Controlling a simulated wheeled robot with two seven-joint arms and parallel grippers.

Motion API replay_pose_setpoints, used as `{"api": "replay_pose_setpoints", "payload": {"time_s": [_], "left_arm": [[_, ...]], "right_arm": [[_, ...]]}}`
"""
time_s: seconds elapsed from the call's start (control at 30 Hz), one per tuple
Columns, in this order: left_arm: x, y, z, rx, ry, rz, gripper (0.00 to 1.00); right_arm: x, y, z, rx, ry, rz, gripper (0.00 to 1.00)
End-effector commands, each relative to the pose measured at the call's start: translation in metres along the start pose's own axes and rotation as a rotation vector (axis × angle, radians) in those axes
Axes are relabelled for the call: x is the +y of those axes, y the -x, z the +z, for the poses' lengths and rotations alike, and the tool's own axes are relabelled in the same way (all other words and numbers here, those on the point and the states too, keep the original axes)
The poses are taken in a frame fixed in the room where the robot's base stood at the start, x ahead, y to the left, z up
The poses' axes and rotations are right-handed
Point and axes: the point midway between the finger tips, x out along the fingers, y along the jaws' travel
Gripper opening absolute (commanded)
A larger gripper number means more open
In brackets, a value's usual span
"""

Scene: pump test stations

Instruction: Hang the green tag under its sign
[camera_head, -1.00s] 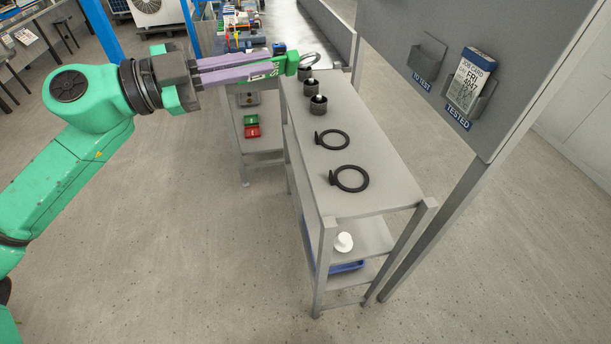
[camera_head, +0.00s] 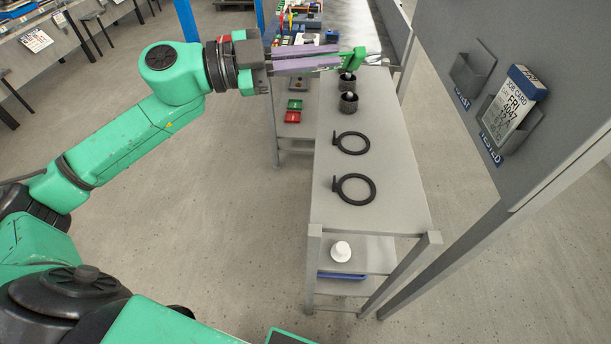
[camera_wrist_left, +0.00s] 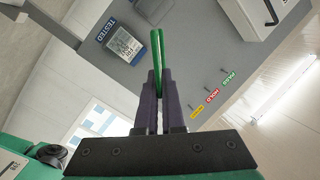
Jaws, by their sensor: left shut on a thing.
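The green tag (camera_head: 352,62) is in my left gripper (camera_head: 338,58), which is shut on it. In the head view they appear over the far end of the grey shelf stand. In the left wrist view the tag (camera_wrist_left: 157,62) is edge-on between the purple fingers (camera_wrist_left: 158,85). To its right, apart from it, a grey panel carries a green PASS sign (camera_wrist_left: 229,77), a red HOLD sign (camera_wrist_left: 212,95) and a yellow sign (camera_wrist_left: 197,111) too small to read. A thin peg shows by each sign. My right gripper is out of view.
Black rings (camera_head: 355,189) and black cups (camera_head: 348,103) stand on the shelf stand (camera_head: 385,200). A panel at right holds a job card (camera_head: 513,105) in its TESTED pocket; the other pocket (camera_head: 470,75) looks empty. Open floor (camera_head: 230,220) lies left of the stand.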

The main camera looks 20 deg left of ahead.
Motion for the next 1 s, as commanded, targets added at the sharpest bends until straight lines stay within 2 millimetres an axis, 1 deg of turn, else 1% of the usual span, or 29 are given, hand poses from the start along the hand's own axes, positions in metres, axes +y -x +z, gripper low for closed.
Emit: {"api": "replay_pose_setpoints", "payload": {"time_s": [0.07,0.13,0.33,0.6,0.7,0.9,1.0], "left_arm": [[0.009,-0.001,0.010,0.000,0.007,0.002,0.00],[0.023,0.000,0.026,-0.001,0.011,0.002,0.00],[0.066,0.000,0.073,0.001,0.013,-0.002,0.00],[0.126,0.000,0.141,0.000,0.010,-0.003,0.00],[0.145,0.000,0.162,-0.001,0.008,-0.003,0.00],[0.169,0.000,0.188,0.000,0.004,-0.001,0.00],[0.179,0.000,0.200,0.000,0.005,0.000,0.00]], "right_arm": [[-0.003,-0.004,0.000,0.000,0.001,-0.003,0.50],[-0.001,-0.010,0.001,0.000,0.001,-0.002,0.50],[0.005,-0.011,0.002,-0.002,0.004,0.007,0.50],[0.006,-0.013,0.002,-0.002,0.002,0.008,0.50],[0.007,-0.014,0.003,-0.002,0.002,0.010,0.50],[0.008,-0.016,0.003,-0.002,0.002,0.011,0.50],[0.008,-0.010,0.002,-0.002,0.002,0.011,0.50]]}}
